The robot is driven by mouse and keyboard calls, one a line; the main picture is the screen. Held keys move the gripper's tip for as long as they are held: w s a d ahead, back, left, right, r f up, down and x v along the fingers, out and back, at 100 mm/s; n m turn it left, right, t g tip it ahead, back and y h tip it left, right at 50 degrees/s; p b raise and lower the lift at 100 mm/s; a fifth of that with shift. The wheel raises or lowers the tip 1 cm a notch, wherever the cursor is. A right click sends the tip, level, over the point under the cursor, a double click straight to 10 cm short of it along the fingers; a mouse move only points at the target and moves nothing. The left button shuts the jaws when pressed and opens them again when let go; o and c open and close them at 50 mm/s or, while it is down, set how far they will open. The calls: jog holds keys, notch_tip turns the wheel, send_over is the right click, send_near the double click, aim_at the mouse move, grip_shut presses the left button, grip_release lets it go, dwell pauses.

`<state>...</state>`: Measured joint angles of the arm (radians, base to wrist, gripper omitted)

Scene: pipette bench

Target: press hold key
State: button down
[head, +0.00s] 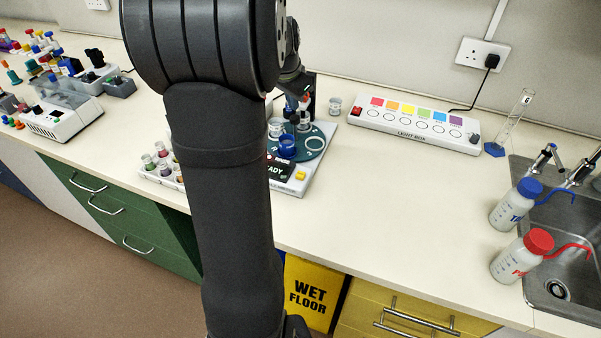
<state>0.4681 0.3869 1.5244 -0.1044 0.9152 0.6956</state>
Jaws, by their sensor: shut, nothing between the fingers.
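A white device (315,184) stands on the bench just right of my arm, partly hidden by it. It has a dark display (279,170) whose visible letters end in "ADY". A yellow key (300,176) sits at the device's front right; I cannot read a label on it. Behind the display is a teal round plate (313,146) with a blue cup (287,146) on it. My gripper (303,121) is small in view, above the back of the plate, behind and above the yellow key and apart from it. It looks shut and empty.
A light box (415,127) with coloured squares lies behind right. A glass cylinder (513,118), two wash bottles (514,204) and a sink (577,225) are at the right. A vial rack (162,168) is left of my arm.

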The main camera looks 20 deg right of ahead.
jog(key=s+a+m+t+y, duration=0.2)
jog(key=s+m+y, duration=0.1)
jog(key=s+m, duration=0.4)
jog(key=r+m+t, duration=0.1)
jog(key=m+t, duration=0.3)
jog(key=m, duration=0.4)
send_over(303, 177)
jog(key=shift+r+h, duration=0.2)
jog(key=shift+h, duration=0.2)
jog(key=shift+f, duration=4.45)
jog(key=shift+a+f, duration=0.1)
jog(key=shift+f, duration=0.3)
